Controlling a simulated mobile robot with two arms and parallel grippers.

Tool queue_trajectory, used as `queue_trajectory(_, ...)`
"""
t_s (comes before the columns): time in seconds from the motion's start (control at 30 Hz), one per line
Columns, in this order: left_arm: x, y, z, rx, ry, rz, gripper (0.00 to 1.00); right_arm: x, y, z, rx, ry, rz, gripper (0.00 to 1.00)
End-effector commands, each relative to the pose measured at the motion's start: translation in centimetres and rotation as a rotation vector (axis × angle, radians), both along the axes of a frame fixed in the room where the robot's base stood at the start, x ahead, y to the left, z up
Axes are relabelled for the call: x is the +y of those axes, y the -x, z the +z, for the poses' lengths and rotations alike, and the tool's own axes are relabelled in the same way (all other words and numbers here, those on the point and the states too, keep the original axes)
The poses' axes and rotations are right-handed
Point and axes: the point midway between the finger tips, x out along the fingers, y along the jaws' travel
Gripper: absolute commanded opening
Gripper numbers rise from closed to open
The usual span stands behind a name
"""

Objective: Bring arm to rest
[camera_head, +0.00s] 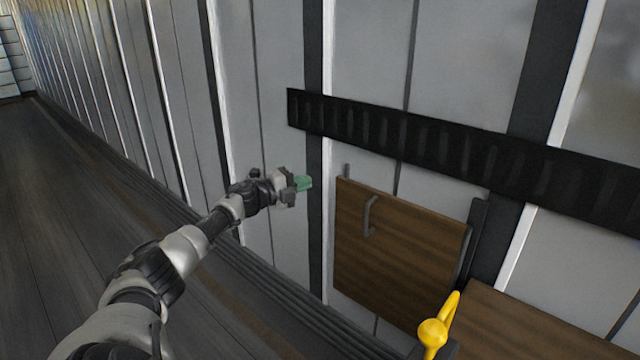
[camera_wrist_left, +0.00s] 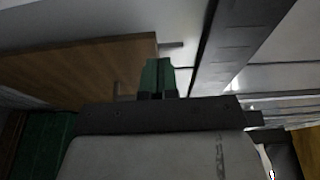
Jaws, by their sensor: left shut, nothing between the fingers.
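My left arm comes in from the lower left in the head view and is stretched out toward the panelled wall. My left gripper (camera_head: 303,183) has green fingers, shut and empty, just left of a brown wooden door panel (camera_head: 395,250). The panel has a dark grey bar handle (camera_head: 369,215) near its upper left; the gripper appears apart from it. In the left wrist view the green fingers (camera_wrist_left: 157,75) are together, with the wooden panel (camera_wrist_left: 80,65) to their left. My right gripper is not in view.
A black slotted rail (camera_head: 450,150) runs across the wall above the panel. A yellow knobbed lever (camera_head: 433,333) stands at the panel's lower right, beside a second wooden panel (camera_head: 530,325). The dark plank floor (camera_head: 60,220) at left is clear.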

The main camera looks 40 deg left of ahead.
Motion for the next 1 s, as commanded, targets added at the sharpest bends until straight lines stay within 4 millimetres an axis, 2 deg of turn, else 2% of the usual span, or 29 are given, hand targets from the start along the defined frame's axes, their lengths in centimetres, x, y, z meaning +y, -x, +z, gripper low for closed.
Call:
queue_trajectory(0.1,1.5,1.6,-0.1,0.002,-0.004,0.001,0.0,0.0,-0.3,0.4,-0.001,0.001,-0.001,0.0)
queue_trajectory(0.3,2.6,2.8,0.0,0.0,-0.002,0.0,0.0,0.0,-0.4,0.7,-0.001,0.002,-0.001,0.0)
queue_trajectory(0.53,2.7,2.9,0.1,0.0,-0.001,0.0,0.0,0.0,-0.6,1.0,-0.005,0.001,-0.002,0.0)
queue_trajectory(0.63,2.2,2.7,-1.0,0.008,0.017,0.005,0.0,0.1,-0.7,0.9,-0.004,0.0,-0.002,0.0)
queue_trajectory(0.67,1.8,2.6,-1.7,0.015,0.031,0.012,0.0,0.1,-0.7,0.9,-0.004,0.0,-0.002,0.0)
queue_trajectory(0.77,-0.2,2.1,-6.0,0.056,0.11,0.055,0.0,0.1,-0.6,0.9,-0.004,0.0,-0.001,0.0)
queue_trajectory(0.87,-3.2,2.3,-12.4,0.128,0.229,0.131,0.0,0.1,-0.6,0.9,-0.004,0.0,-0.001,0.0)
queue_trajectory(0.9,-4.6,2.7,-15.2,0.164,0.283,0.17,0.0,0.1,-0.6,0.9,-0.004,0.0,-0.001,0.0)
queue_trajectory(1.0,-8.2,4.4,-21.8,0.264,0.408,0.273,0.0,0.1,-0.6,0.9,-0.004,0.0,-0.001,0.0)
